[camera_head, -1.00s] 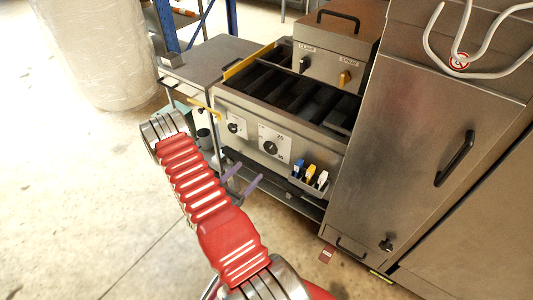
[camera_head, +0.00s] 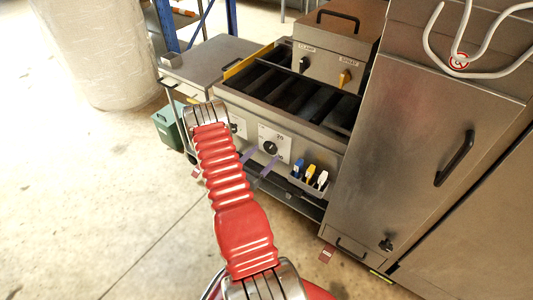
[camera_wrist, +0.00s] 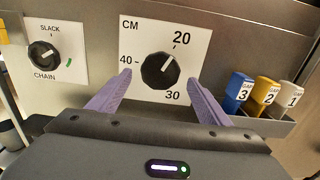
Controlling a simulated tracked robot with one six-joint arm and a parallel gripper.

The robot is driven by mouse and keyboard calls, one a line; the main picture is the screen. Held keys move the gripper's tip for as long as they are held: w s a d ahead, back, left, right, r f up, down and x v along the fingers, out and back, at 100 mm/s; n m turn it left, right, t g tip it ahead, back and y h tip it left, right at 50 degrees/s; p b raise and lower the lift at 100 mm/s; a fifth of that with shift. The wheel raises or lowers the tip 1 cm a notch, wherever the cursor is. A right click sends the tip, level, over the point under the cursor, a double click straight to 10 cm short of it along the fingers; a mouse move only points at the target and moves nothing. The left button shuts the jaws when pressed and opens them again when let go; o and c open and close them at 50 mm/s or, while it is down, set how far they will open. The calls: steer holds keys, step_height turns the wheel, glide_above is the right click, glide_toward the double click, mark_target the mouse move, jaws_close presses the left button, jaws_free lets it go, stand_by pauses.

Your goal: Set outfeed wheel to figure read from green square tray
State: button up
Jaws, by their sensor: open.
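A black knob (camera_wrist: 158,70) sits on a white plate marked CM with 20, 30 and 40 in the wrist view. Its pale pointer mark aims up and right, towards the 20. The same knob shows on the machine front in the head view (camera_head: 270,147). My gripper (camera_wrist: 161,79) is open, with its two purple fingers pointing at the plate on either side of the knob's lower part. I cannot tell whether they touch it. The fingers also show in the head view (camera_head: 258,161). I see no green square tray that I can make out.
A SLACK/CHAIN knob (camera_wrist: 43,55) is to the left. Blue (camera_wrist: 238,92), yellow (camera_wrist: 264,96) and white (camera_wrist: 290,96) numbered tags stand in a holder to the right. A green bin (camera_head: 165,128) is on the floor at left. A steel cabinet (camera_head: 420,140) stands at right.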

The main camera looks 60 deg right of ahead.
steer(key=shift+s+d, duration=0.2)
steer(key=shift+d, duration=1)
steer(key=shift+c, duration=0.4)
steer(key=c, duration=0.9)
